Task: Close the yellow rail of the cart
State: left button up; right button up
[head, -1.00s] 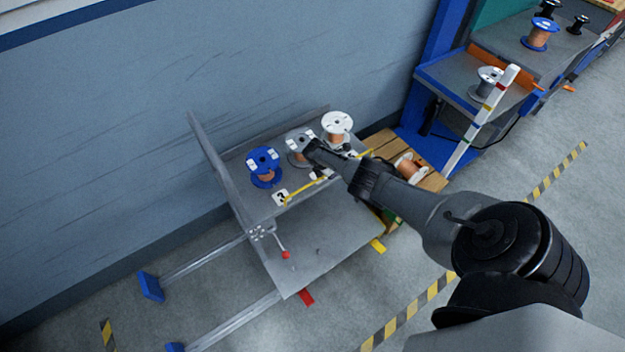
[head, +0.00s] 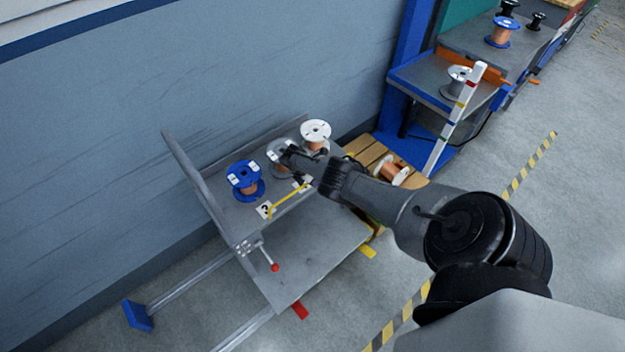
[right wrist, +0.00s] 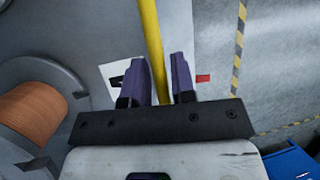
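The grey cart (head: 310,250) stands by the wall. Its yellow rail (head: 288,199) runs along the front edge of the upper shelf, slanting up to the right; its far end is hidden behind my right arm. My right gripper (head: 288,156) is over the shelf, by the grey spool. The yellow rail (right wrist: 151,35) also shows in the right wrist view, passing between the two purple fingers of the right gripper (right wrist: 161,80). The fingers stand apart with small gaps beside the rail. I cannot tell whether either touches it. My left gripper is not in view.
A blue spool (head: 244,175), a grey spool (head: 278,150) and a white spool (head: 315,131) stand on the shelf. A red-knobbed lever (head: 275,267) is at the cart's side. A pallet (head: 368,150) with another spool lies beyond; a blue workbench (head: 412,78) stands behind it.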

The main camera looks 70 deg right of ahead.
jog(key=shift+o, duration=1)
jog(key=shift+r, duration=0.1)
jog(key=p+v, duration=0.8)
jog(key=v, duration=0.5)
jog(key=shift+w+r, duration=0.2)
jog(key=shift+r, duration=0.1)
jog(key=shift+a, duration=0.1)
